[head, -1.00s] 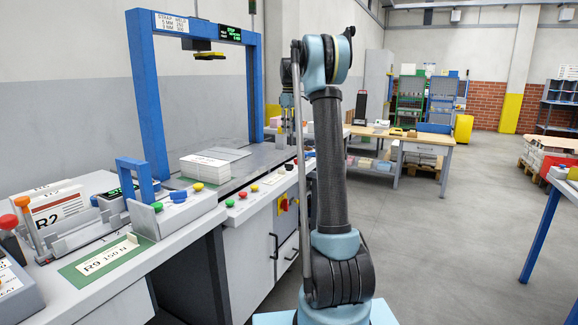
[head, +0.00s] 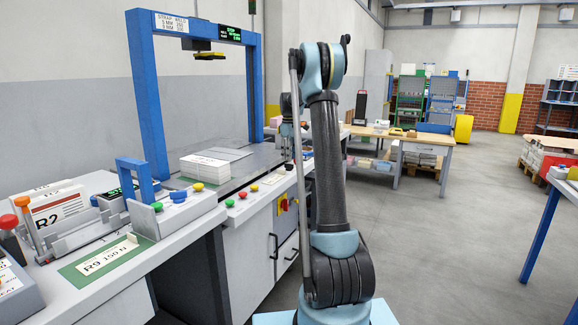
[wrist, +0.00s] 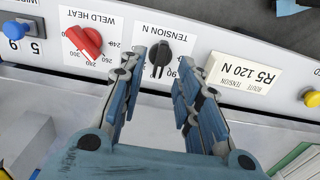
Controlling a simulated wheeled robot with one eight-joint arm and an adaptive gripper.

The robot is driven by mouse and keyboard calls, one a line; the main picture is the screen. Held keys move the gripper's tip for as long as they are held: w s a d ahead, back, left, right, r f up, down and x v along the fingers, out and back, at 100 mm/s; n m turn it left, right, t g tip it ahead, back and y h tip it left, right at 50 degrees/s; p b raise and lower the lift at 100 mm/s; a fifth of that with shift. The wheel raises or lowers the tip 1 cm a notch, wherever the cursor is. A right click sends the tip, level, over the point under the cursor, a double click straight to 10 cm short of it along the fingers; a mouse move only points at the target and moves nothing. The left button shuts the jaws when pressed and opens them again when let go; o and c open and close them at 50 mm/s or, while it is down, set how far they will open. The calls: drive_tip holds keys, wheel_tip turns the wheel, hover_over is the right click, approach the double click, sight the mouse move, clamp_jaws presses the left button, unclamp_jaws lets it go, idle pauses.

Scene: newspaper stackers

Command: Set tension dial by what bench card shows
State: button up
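In the wrist view, which is upside down, the black tension dial (wrist: 160,55) sits on a white plate marked TENSION N. My gripper (wrist: 162,65) is open and empty, its two blue fingers apart on either side of the dial in the picture. I cannot tell whether they touch it, and the fingers hide part of the scale, so the setting is unclear. In the head view, a bench card (head: 103,260) on the green mat reads R9 150 N. In the wrist view, a plate on the panel (wrist: 243,75) reads R5 120 N, route tension. The gripper's fingers are hidden in the head view.
The red weld heat dial (wrist: 83,41) sits beside the tension dial. A blue knob (wrist: 14,29) and a yellow button (wrist: 312,99) are at the panel's ends. The blue strapping arch (head: 146,95) stands over the table, with a paper stack (head: 205,166) below.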

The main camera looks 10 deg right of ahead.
sight(289, 167)
drive_tip(key=shift+f, duration=2.1)
clamp_jaws()
